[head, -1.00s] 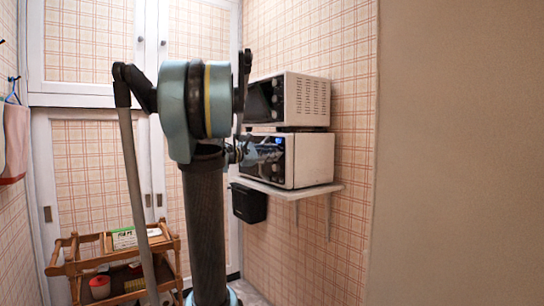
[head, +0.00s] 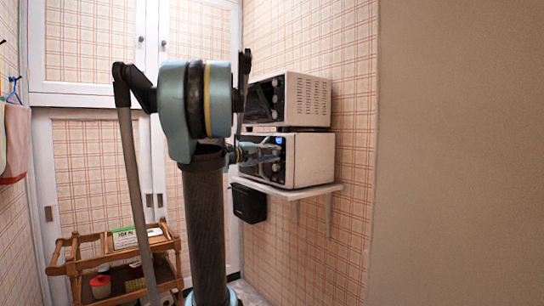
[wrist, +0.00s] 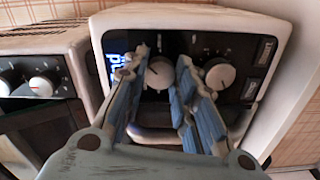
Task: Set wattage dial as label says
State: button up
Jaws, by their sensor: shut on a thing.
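The lower white microwave (head: 310,160) stands on a wall shelf, with its dark control panel facing left. In the wrist view its panel (wrist: 222,48) has a lit blue display (wrist: 117,56), a pale dial (wrist: 158,73) beside the display and a second pale dial (wrist: 220,75) farther right. My gripper (head: 270,154) is at this panel. In the wrist view its blue fingers (wrist: 163,57) are shut on the dial beside the display, one on each side. The dial's markings are partly hidden and too small to read. I cannot tell which dial sets wattage.
A second microwave (head: 308,100) sits above the lower one; its dials show at left in the wrist view (wrist: 42,86). The shelf (head: 300,192) juts from the wall. A wooden cart (head: 68,270) at lower left bears a white-green card (head: 124,238) with unreadable dark writing.

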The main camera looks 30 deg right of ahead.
jog(key=m, duration=0.4)
jog(key=shift+f+m, duration=0.2)
jog(key=shift+m, duration=0.1)
jog(key=shift+o, duration=0.2)
jog(key=shift+a+m, duration=0.1)
jog(key=shift+m, duration=1.9)
jog(key=shift+c, duration=0.2)
jog(key=o, duration=1.1)
jog(key=shift+s+a, duration=0.2)
jog(key=shift+a, duration=2.8)
jog(key=shift+s+a, duration=0.15)
jog(key=shift+a, duration=2.8)
